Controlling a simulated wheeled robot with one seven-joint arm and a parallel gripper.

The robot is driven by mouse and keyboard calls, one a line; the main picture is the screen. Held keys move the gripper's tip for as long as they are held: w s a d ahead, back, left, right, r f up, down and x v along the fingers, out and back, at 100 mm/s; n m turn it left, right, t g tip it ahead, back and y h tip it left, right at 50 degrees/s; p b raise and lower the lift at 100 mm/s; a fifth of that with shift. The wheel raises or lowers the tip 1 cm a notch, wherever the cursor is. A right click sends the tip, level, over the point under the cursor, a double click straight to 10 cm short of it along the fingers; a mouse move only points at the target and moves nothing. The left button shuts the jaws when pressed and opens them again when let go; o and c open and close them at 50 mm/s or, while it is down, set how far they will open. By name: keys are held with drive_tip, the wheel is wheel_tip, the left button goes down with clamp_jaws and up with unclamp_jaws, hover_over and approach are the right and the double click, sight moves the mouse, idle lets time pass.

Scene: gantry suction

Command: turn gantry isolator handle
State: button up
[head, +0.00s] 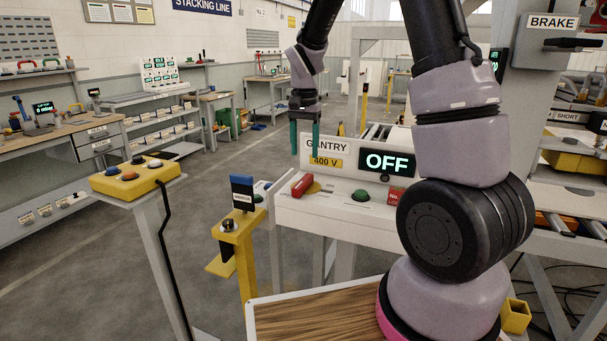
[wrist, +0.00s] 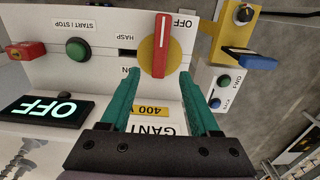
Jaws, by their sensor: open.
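The isolator handle is a red bar with a white line on a round yellow plate. In the wrist view the handle (wrist: 162,42) stands upright in the picture, with an OFF label at its upper right and an ON label at its lower left. In the head view the handle (head: 302,186) sits on the white gantry panel (head: 335,217). My gripper (head: 305,150) is open and empty, above the handle in the head view. In the wrist view my gripper (wrist: 160,85) has its teal fingers pointing toward the handle, one to each side, apparently apart from it.
A lit display (head: 387,163) on the panel reads OFF. A green button (head: 361,196) and a red block (head: 397,195) are right of the handle. A yellow post (head: 243,262) with a blue tag (head: 242,188) and a yellow button box (head: 134,178) stand to the left.

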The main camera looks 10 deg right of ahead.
sight(304, 179)
wheel_tip(304, 179, down, 8)
drive_tip(key=shift+f, duration=0.25)
clamp_jaws()
idle(1.5)
